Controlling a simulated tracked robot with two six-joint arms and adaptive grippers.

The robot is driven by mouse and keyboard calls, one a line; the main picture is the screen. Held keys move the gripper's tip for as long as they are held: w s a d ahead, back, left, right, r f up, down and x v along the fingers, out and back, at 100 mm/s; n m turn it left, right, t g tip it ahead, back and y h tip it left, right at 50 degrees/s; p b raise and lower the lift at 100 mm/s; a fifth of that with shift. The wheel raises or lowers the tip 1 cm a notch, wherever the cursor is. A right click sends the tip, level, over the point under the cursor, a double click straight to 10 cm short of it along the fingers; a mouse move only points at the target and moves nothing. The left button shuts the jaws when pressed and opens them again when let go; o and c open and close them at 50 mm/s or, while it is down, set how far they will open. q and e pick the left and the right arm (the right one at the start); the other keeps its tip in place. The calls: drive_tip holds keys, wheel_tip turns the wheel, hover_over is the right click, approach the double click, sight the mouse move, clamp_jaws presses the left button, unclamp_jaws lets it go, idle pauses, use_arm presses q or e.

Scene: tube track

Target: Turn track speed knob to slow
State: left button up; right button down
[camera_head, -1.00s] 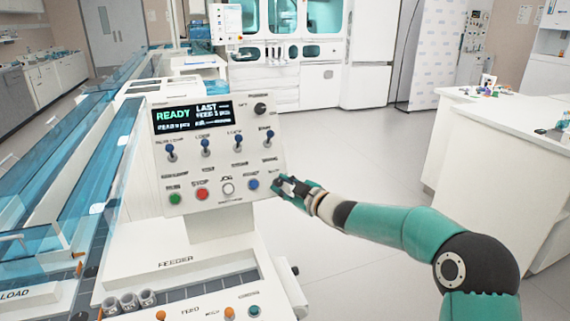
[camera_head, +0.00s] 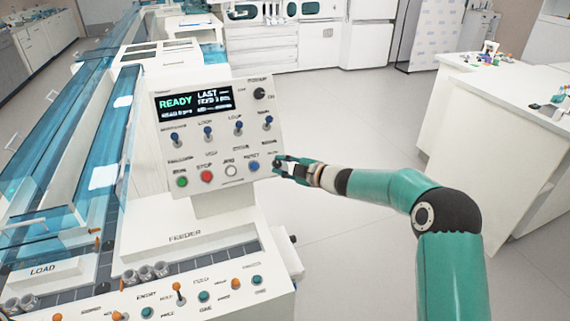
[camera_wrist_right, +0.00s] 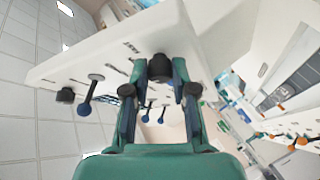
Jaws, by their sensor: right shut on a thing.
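The pale control panel (camera_head: 218,148) stands upright on the feeder, its lit display reading READY. My right gripper (camera_head: 279,164) is at the panel's lower right edge, beside the blue RESET button (camera_head: 253,166). In the right wrist view its two fingers (camera_wrist_right: 159,88) stand on either side of a black knob (camera_wrist_right: 160,67) and are shut on it. In the head view the fingers mostly hide this knob, and its speed marks cannot be read. Another black knob (camera_head: 260,93) sits at the panel's upper right. My left gripper is not in view.
Several blue-tipped toggle switches (camera_head: 238,128) and coloured buttons, including a red STOP button (camera_head: 207,176), lie left of the gripper. The feeder deck (camera_head: 190,241) is below. A white counter (camera_head: 500,150) stands right, with open floor between.

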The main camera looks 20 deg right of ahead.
drive_tip(key=shift+a+f, duration=0.1)
drive_tip(key=c, duration=0.9)
unclamp_jaws()
drive_tip(key=shift+c, duration=0.2)
drive_tip(key=shift+s+d+r, duration=0.2)
drive_tip(key=shift+s+d, duration=0.15)
drive_tip(key=shift+s, duration=0.05)
drive_tip(key=v, duration=1.1)
drive_tip(key=shift+f, duration=0.1)
